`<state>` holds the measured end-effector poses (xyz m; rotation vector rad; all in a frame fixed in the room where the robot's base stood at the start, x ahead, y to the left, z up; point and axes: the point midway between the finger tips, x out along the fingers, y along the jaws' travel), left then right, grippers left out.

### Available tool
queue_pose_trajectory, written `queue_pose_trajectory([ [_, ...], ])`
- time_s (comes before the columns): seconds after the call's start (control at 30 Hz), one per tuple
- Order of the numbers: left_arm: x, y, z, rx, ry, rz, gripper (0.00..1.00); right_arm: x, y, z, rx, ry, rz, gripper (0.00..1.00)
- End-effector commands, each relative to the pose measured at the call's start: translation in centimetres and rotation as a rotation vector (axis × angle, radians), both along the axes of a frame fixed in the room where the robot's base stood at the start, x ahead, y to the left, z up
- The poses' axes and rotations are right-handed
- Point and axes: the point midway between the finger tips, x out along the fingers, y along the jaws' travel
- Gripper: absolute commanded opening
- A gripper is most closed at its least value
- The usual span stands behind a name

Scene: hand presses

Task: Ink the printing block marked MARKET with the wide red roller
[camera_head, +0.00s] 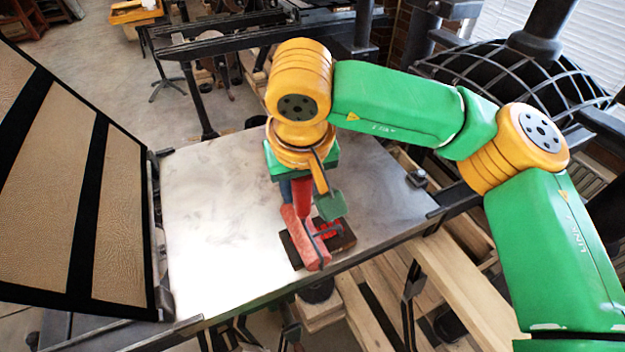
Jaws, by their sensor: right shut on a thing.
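My right gripper (303,188) is above the metal plate, pointing down, shut on the red handle of the wide red roller (301,236). The roller's long red cylinder lies over a dark printing block (346,242) near the plate's front edge. Red shows on the block's raised face beside the roller. The roller covers part of the block, and I cannot read its lettering. I cannot tell for sure whether the roller touches the block. My left gripper is not in view.
The pale metal plate (215,220) is bare to the left and behind the block. A hinged frame with tan panels (62,185) stands open at the left. Wooden beams (460,290) lie below the plate at the right. A black bar runs behind.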

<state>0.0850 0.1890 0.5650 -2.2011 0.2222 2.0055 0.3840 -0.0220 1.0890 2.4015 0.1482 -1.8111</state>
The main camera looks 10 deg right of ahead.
Motion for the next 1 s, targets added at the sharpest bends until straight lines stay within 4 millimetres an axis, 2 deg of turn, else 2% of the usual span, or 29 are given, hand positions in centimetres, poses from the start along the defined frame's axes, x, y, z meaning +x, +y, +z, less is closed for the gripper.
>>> queue_pose_trajectory([
  [0.2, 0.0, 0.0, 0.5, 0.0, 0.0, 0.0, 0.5, -0.8, 2.1, 0.0, -0.004, 0.006, 0.003, 0.0],
  [0.57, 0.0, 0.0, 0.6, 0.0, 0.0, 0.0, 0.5, -0.9, 2.4, 0.0, -0.003, 0.006, 0.001, 0.0],
  [1.0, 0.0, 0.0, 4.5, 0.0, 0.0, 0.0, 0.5, -0.9, 2.4, 4.8, -0.001, 0.002, 0.001, 0.0],
])
